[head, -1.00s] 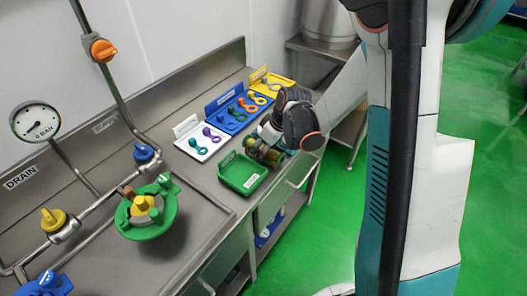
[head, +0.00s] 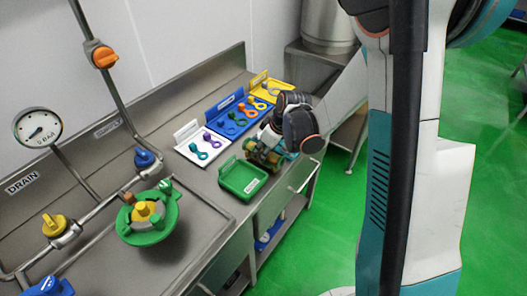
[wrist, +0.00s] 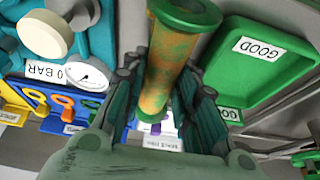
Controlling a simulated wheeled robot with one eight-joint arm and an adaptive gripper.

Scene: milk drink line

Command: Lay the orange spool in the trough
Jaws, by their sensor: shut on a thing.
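The orange spool (wrist: 170,62), with a mottled orange-green body and green flanged ends, is between the fingers of my gripper (wrist: 165,80) in the wrist view. My gripper is shut on it. In the head view the spool (head: 263,155) shows small and partly covered by my gripper (head: 272,148), just beyond the green tray. The green tray (head: 229,190), labelled GOOD, looks empty; its floor also shows right of the spool in the wrist view (wrist: 262,75). I cannot tell which thing is the trough.
A white tray (head: 184,152), a blue tray (head: 219,128) and a yellow tray (head: 256,78) with small coloured parts stand farther along the steel bench. A green round fitting (head: 148,235), pipes, valves and a gauge (head: 38,127) are at left. Bare steel lies between.

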